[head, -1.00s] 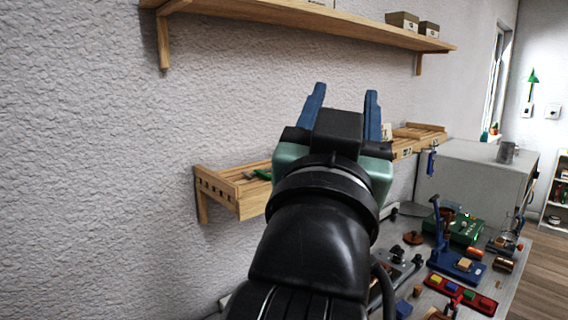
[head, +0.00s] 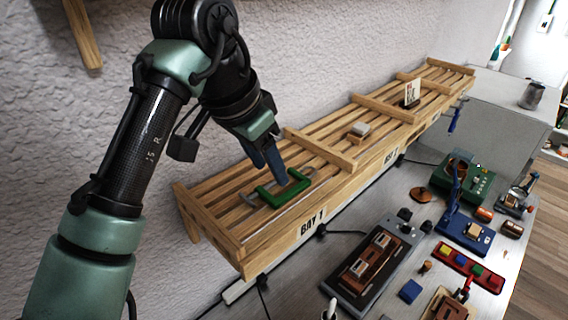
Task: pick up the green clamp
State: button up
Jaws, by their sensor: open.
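The green clamp (head: 287,196) lies on the wooden slatted shelf, in the near section marked BAY 1. It has a green C-shaped frame and a thin grey rod that sticks out to the left. My gripper (head: 277,178) points down at the clamp with its blue fingers apart. The fingertips are at or just above the clamp's middle; I cannot tell whether they touch it. The fingers hide a small part of the clamp.
The slatted shelf (head: 215,213) has raised wooden dividers. A small grey block (head: 359,129) and a white card (head: 412,92) stand in farther bays.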

aim_at(285, 195)
jog(key=shift+s+d+f+p, duration=0.1)
jog(key=shift+s+f+p, duration=0.15)
jog(key=shift+s+p, duration=0.3)
jog(key=shift+d+f, duration=0.15)
jog(key=shift+f, duration=0.15)
jog(key=p+x, duration=0.1)
jog(key=x, duration=0.1)
jog(key=p+x, duration=0.2)
jog(key=shift+w+d+f, duration=0.15)
jog(key=shift+w+d, duration=0.1)
jog(key=shift+w, duration=0.05)
jog(key=shift+f, duration=0.4)
jog(key=shift+w, duration=0.1)
jog(key=shift+c, duration=1.4)
jog(key=shift+d, duration=0.1)
grip_shut()
